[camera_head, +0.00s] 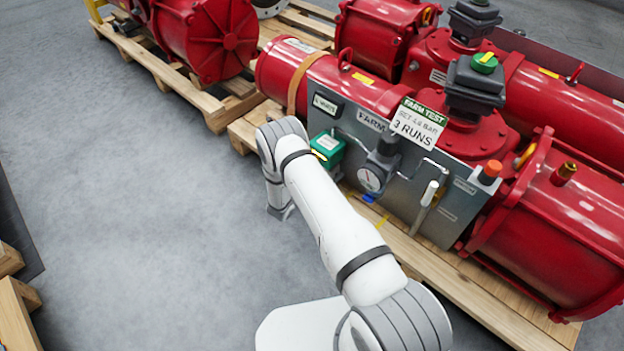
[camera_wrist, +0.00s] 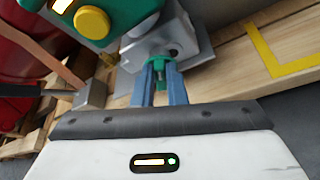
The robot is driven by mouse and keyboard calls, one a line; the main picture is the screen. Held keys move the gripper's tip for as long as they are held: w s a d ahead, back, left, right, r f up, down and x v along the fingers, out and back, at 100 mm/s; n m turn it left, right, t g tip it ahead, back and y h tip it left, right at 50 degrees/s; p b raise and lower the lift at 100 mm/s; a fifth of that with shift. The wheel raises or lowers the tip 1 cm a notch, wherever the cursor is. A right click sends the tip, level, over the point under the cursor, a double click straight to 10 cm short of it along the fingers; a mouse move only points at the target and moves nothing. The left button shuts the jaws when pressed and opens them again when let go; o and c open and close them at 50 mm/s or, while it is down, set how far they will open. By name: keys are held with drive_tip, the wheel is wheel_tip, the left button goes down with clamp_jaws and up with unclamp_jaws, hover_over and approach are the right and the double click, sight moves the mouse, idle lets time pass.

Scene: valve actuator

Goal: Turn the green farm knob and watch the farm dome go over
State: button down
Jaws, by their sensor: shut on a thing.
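The green knob (camera_wrist: 160,64) sits on a grey metal valve body below the green box (camera_wrist: 120,25) in the wrist view. My gripper (camera_wrist: 161,70) has its two blue-grey fingers on either side of the knob, shut on it. In the head view my arm hides the knob and gripper, while the green box (camera_head: 328,149) shows beside my wrist. The farm dome (camera_head: 484,62) is green with a yellow mark and tops the black housing (camera_head: 474,88) on the red actuator, behind the white "FARM TEST" tag (camera_head: 418,122).
A round gauge (camera_head: 370,179), thin pipes and a grey-handled lever (camera_head: 429,193) are on the metal panel right of my arm. A wooden pallet (camera_head: 480,282) lies below; the grey floor at left is clear.

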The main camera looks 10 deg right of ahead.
drive_tip(key=m+t+b, duration=0.1)
drive_tip(key=m, duration=0.2)
drive_tip(key=f+m+t+b, duration=0.1)
drive_tip(key=m+t+b, duration=0.1)
drive_tip(key=m, duration=0.1)
drive_tip(key=m+t+b, duration=0.1)
drive_tip(key=m+b, duration=0.1)
drive_tip(key=m, duration=0.1)
drive_tip(key=shift+s+d+f+t, duration=0.15)
drive_tip(key=shift+s+f+t, duration=0.15)
drive_tip(key=shift+f+t, duration=0.1)
drive_tip(key=shift+r+m, duration=0.1)
drive_tip(key=shift+m, duration=0.2)
drive_tip(key=c, duration=1.5)
unclamp_jaws()
drive_tip(key=shift+d, duration=0.1)
